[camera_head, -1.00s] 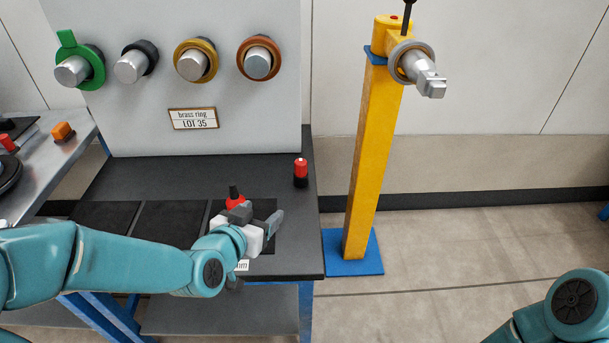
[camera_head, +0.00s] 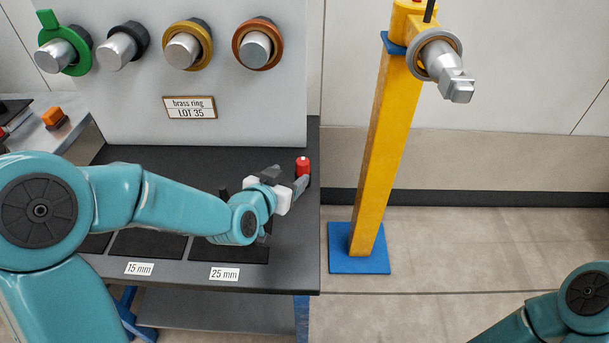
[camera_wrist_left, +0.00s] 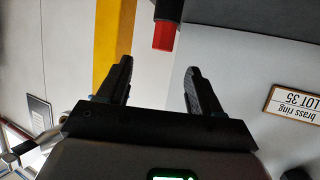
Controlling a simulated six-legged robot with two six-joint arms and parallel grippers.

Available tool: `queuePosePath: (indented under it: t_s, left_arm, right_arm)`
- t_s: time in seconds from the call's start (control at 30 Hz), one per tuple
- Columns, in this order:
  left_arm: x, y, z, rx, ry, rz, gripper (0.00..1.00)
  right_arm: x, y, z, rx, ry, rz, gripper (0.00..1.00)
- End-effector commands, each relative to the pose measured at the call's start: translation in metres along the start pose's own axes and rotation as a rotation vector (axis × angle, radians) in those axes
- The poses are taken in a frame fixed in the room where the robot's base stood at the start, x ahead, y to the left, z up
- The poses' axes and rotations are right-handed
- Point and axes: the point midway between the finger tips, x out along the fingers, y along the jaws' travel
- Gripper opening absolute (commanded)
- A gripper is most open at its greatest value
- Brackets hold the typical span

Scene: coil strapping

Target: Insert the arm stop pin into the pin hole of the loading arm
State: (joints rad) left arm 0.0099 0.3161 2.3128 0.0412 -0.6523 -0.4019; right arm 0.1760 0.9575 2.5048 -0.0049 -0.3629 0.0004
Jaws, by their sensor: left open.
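A red-topped piece (camera_head: 303,166), which looks like the arm stop pin, stands near the right edge of the dark bench. In the left wrist view it appears upside down, with its red end (camera_wrist_left: 164,36) and dark lower part ahead of and between the fingers. My left gripper (camera_head: 287,178) is open and empty, close beside the pin; contact is not visible. The loading arm (camera_head: 449,76) sticks out from the top of a yellow post, with a grey ring around it and a dark rod above. I cannot make out its pin hole. My right gripper is out of frame.
The yellow post (camera_head: 380,160) stands on a blue base plate (camera_head: 358,248) right of the bench (camera_head: 285,282). A grey panel (camera_head: 250,110) with several ringed pegs rises behind the bench. Floor right of the post is clear.

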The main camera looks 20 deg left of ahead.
Motion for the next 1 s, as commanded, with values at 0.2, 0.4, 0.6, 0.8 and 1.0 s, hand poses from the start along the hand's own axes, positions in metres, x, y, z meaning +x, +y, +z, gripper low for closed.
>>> queuePosePath:
  t_s: [0.2, 0.4, 0.6, 0.8, 1.0]
  left_arm:
    - [0.041, 0.001, 0.0, 0.0, 0.0, 0.001, 0.65]
    - [0.058, 0.001, -0.001, 0.0, -0.001, 0.001, 0.65]
    - [0.091, -0.003, -0.003, 0.0, -0.001, 0.001, 0.65]
    - [0.106, -0.004, -0.005, 0.0, 0.0, 0.001, 0.65]
    - [0.106, -0.004, -0.005, 0.0, 0.0, 0.001, 0.55]
  right_arm:
    - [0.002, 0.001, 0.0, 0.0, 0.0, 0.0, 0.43]
    - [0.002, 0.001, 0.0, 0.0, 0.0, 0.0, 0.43]
    - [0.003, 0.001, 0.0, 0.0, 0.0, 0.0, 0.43]
    - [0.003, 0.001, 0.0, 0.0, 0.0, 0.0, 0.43]
    - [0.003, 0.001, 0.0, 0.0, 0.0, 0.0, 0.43]
